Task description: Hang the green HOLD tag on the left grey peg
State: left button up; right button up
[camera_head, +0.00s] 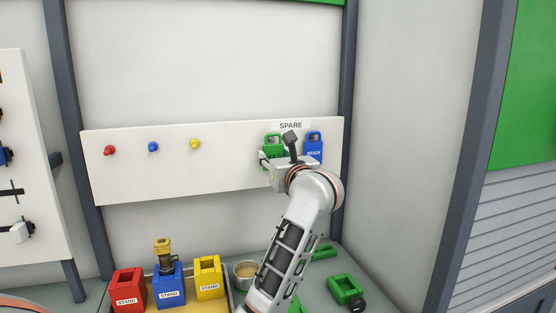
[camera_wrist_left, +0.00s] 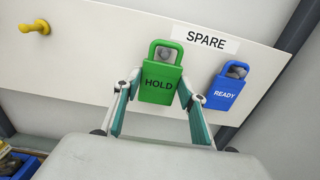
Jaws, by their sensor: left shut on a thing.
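The green HOLD tag (camera_head: 273,140) is at the white board under the SPARE label, upright. My left gripper (camera_wrist_left: 160,90) is shut on it, with one finger at each side edge of the tag (camera_wrist_left: 159,82). A grey peg (camera_wrist_left: 167,54) shows within the tag's loop; I cannot tell whether the loop is around it or just in front of it. The blue READY tag (camera_head: 314,145) hangs to the right on another grey peg (camera_wrist_left: 236,71). My left wrist hides part of the HOLD tag in the head view. My right gripper is not in view.
Red (camera_head: 109,150), blue (camera_head: 153,147) and yellow (camera_head: 195,144) pegs on the board (camera_head: 225,175) are bare. Below stand red (camera_head: 128,288), blue (camera_head: 168,286) and yellow (camera_head: 208,276) stands, a round bowl (camera_head: 245,272) and green fixtures (camera_head: 344,288).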

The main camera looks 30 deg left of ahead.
pick_arm(q)
jog(key=shift+x, duration=1.15)
jog(key=shift+f, duration=0.15)
jog(key=shift+f+b, duration=0.25)
jog(key=shift+b, duration=0.15)
jog(key=shift+f, duration=0.15)
jog(key=o, duration=1.1)
